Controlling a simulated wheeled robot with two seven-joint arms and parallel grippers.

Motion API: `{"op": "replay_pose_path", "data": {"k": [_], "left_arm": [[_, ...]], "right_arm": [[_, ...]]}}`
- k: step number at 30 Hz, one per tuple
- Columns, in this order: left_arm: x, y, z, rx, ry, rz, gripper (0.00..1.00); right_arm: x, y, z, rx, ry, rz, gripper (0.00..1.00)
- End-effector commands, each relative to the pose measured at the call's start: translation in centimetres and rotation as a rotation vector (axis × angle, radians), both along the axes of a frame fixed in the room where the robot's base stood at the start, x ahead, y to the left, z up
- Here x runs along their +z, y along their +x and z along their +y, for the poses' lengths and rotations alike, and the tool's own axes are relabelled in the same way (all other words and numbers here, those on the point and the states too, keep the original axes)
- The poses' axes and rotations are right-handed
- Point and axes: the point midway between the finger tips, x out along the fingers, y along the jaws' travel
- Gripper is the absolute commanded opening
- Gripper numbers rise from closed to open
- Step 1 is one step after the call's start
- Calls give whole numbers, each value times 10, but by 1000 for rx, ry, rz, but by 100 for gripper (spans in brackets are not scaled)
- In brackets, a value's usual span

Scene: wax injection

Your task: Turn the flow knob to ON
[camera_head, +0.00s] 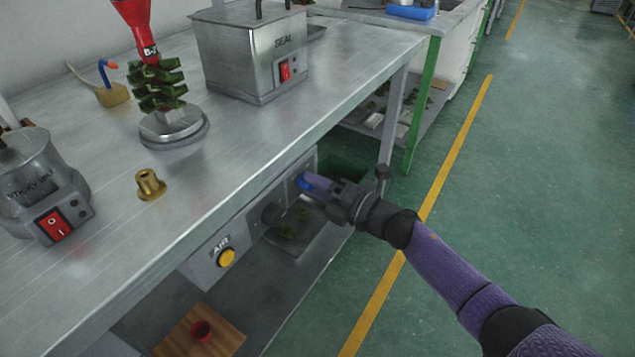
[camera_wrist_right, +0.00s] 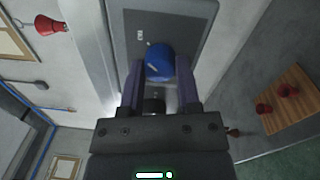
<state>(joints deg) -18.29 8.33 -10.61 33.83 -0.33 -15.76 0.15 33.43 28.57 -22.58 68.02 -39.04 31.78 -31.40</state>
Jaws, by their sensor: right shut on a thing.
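The blue flow knob (camera_head: 304,182) sits on the grey panel (camera_head: 236,224) under the front edge of the steel table. It also shows in the right wrist view as a round blue knob (camera_wrist_right: 159,60) between the fingers. My right gripper (camera_head: 316,184) reaches in from the right and is shut on this knob. In the right wrist view its two purple fingers (camera_wrist_right: 160,86) stand on either side of the knob. The knob's marking is too small to read. My left gripper is not in view.
A yellow button (camera_head: 226,257) under the word AIR is on the same panel. The steel table (camera_head: 232,128) holds a SEAL box (camera_head: 246,52), a sticky wax pot (camera_head: 30,172), a brass cup (camera_head: 149,185) and a green wax tree (camera_head: 159,88). Open floor (camera_head: 530,180) lies to the right.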

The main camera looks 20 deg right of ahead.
Motion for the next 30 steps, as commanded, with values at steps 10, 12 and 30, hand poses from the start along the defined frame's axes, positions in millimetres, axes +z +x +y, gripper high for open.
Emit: {"op": "replay_pose_path", "data": {"k": [10,12,30], "left_arm": [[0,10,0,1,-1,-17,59],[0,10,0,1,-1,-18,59],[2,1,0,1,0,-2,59]], "right_arm": [[-1,0,0,0,41,34,0],[-1,0,0,-1,42,34,0],[0,0,0,0,41,33,77]]}}
